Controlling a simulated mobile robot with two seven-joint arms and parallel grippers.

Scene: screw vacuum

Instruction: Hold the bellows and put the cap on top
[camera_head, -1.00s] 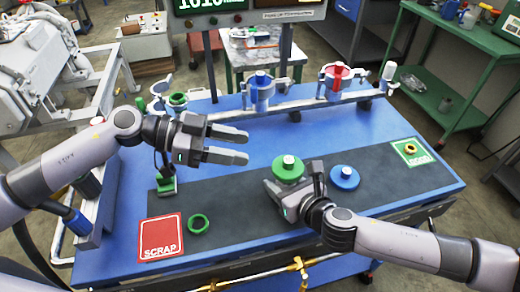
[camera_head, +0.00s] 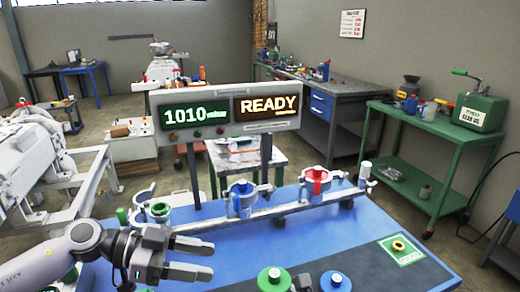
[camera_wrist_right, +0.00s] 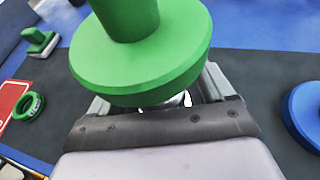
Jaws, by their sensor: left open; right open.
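A green round piece with a raised knob, cap-like (camera_head: 273,280), sits on the dark strip at the front of the blue table; it fills the top of the right wrist view (camera_wrist_right: 140,65). A similar blue piece (camera_head: 335,283) sits to its right, partly in the right wrist view (camera_wrist_right: 306,115). My right gripper (camera_wrist_right: 150,98) is open, its fingers on either side of the green piece; contact is not clear. My left gripper (camera_head: 208,258) is open and empty above the table's left side. I cannot tell which thing is the bellows.
A rail with a blue-marked clamp (camera_head: 242,200) and a red-marked clamp (camera_head: 316,185) runs along the table's back, below a display reading READY (camera_head: 268,106). A green ring (camera_wrist_right: 28,106) lies by the red scrap pad (camera_wrist_right: 9,100). A green GOOD pad (camera_head: 402,249) is at right.

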